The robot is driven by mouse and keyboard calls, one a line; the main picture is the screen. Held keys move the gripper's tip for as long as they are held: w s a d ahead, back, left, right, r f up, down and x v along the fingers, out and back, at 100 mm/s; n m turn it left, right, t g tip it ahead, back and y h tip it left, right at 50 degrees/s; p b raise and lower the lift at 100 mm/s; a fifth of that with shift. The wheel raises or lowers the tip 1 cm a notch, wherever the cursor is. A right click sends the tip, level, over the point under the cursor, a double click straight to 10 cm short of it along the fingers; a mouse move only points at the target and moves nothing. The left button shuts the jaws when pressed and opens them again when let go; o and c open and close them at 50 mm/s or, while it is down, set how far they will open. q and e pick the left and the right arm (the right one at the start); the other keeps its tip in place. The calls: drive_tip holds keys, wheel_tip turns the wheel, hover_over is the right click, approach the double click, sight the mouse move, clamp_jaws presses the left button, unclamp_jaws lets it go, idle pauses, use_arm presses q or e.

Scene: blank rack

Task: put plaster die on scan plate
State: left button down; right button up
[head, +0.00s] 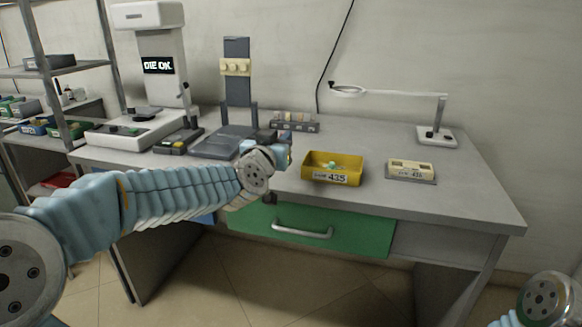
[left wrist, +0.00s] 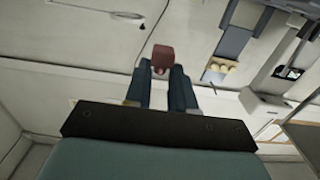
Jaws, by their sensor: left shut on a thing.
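My left gripper (head: 284,146) is in the head view above the front of the bench, left of the yellow tray. In the left wrist view its two dark fingers (left wrist: 168,85) are shut on a small reddish-brown block with a paler end, which I take for the plaster die (left wrist: 163,56). The fingers hide part of it. In the head view the die is hardly visible. The scanner (head: 150,75) with a "DIE OK" screen stands at the back left. A small dark round plate (head: 145,113), apparently the scan plate, sits on its base, apart from my gripper.
The yellow tray (head: 332,178) holds small pale and green pieces. Beside it lies a cream block (head: 411,169) on a grey base. A dark stand (head: 237,75), a small rack (head: 295,123) and a lamp (head: 437,135) stand farther back. The bench's right front is clear.

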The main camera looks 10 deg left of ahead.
use_arm(q)
hover_over(289, 174)
drive_tip(key=s, duration=0.1)
drive_tip(key=f, duration=0.5)
drive_tip(key=shift+s+a+b, duration=0.15)
drive_tip(key=shift+s+b, duration=0.05)
drive_tip(key=shift+b, duration=0.2)
drive_tip(key=shift+w+f, duration=0.65)
wheel_tip(289, 174, down, 3)
drive_tip(key=shift+w+f, duration=0.15)
drive_tip(key=shift+f, duration=0.05)
drive_tip(key=shift+f+b, duration=0.15)
drive_tip(key=shift+b, duration=0.25)
drive_tip(key=c, duration=1.2)
unclamp_jaws()
